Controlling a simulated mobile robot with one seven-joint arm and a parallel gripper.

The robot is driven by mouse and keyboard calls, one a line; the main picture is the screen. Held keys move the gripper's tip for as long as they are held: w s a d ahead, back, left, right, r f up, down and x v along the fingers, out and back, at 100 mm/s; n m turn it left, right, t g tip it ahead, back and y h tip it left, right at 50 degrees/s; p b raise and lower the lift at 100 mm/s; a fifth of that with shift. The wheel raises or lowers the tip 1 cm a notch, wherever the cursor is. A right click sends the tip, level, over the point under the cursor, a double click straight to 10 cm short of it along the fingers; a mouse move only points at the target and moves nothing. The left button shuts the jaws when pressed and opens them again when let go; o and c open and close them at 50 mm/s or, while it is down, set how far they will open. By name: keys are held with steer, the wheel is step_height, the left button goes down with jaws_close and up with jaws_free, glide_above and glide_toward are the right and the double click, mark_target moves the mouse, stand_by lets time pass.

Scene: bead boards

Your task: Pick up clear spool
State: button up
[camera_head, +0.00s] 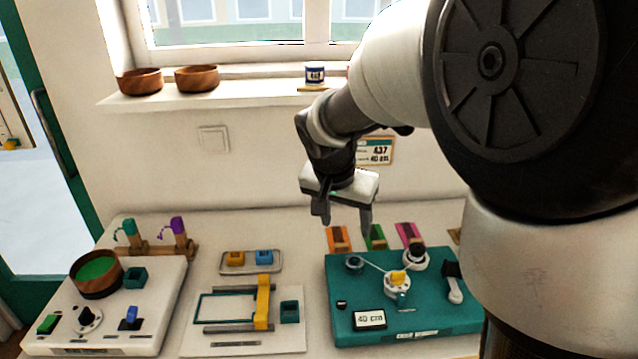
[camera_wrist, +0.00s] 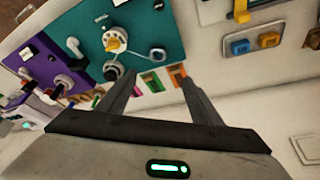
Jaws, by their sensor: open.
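The teal board (camera_head: 440,315) stands at the right of the table; it also shows in the wrist view (camera_wrist: 165,25). My gripper (camera_head: 346,219) is open and empty, above and behind the board, apart from the spool. Its two fingers (camera_wrist: 157,86) are spread in the wrist view.
A black knob on a white base (camera_head: 416,257) stands at the board's back edge. Orange, green and magenta strips (camera_head: 374,237) lie behind it. A white board with a yellow bar (camera_head: 263,302) is to the left. The wall (camera_head: 270,165) is close behind.

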steer(key=b, duration=0.2)
glide_above(354, 260)
steer(key=s+a, duration=0.2)
steer(key=f, duration=1.1)
steer(key=shift+d+f, duration=0.1)
steer(key=shift+d, duration=0.15)
steer(key=x, duration=0.5)
steer(key=shift+s+d+f+b, duration=0.1)
steer(key=shift+d+f+b, duration=0.05)
steer(key=shift+d+b, duration=0.15)
steer(key=shift+a, duration=0.1)
steer(key=c, duration=1.1)
